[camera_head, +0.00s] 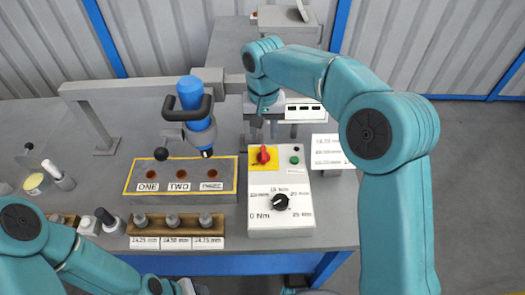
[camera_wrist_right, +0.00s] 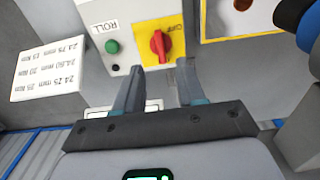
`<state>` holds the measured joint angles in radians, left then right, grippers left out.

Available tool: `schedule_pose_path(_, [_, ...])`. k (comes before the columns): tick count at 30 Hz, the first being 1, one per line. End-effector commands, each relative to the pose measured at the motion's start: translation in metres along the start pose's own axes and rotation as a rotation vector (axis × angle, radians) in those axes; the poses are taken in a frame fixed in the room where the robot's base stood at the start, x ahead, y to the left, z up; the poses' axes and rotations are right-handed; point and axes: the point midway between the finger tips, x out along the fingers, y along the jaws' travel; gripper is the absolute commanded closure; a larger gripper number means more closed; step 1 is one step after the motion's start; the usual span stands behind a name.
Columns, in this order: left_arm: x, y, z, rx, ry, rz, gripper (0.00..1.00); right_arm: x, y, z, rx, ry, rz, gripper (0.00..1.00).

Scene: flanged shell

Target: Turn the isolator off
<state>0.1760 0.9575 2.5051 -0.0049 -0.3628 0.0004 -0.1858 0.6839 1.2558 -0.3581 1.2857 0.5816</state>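The isolator is a red rotary knob (camera_head: 263,155) on a yellow plate at the top left of a pale control box (camera_head: 282,219). In the right wrist view the red knob (camera_wrist_right: 158,45) has its grip roughly upright, with an OFF label beside it on the yellow plate. My right gripper (camera_head: 262,115) is just behind the knob in the head view. In the wrist view the right gripper (camera_wrist_right: 158,72) has its fingers apart with nothing between them, and the knob is ahead of the gap. My left arm is at the lower left; its gripper is mostly cut off.
A green button (camera_wrist_right: 112,46) sits beside the knob, and a black dial (camera_head: 280,202) is lower on the box. A white label plate (camera_head: 328,151) stands right. A blue tool (camera_head: 196,105) hangs over the yellow-edged block (camera_head: 181,203) at left.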

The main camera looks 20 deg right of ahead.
Motion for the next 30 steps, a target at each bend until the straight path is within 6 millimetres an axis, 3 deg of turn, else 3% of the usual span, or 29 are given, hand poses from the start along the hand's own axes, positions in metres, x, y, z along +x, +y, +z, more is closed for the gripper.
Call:
schedule_pose_path(1, [0.002, -0.001, 0.0, 0.0, 0.0, 0.0, 0.57, 0.015, 0.001, 0.001, 0.0, -0.006, 0.003, 0.61])
schedule_pose_path(6, [0.002, -0.001, 0.0, 0.0, 0.0, 0.0, 0.57, 0.053, 0.0, 0.0, 0.001, -0.005, 0.003, 0.61])
schedule_pose_path(12, [0.002, -0.001, 0.0, 0.0, 0.0, 0.0, 0.57, 0.083, -0.001, -0.001, 0.0, -0.003, 0.002, 0.61])
schedule_pose_path(24, [0.002, -0.001, 0.0, 0.0, 0.001, 0.0, 0.57, 0.094, -0.002, -0.004, 0.0, -0.001, 0.001, 0.61])
schedule_pose_path(25, [0.002, -0.001, 0.0, 0.0, 0.0, 0.0, 0.57, 0.094, -0.002, -0.004, 0.0, -0.001, 0.001, 0.64])
schedule_pose_path(28, [0.002, -0.001, 0.0, 0.0, 0.0, 0.0, 0.57, 0.093, -0.002, -0.004, 0.0, -0.001, 0.001, 0.96])
schedule_pose_path(30, [0.002, -0.001, 0.0, 0.0, 0.001, 0.0, 0.57, 0.093, -0.002, -0.004, 0.0, -0.001, 0.001, 1.0])
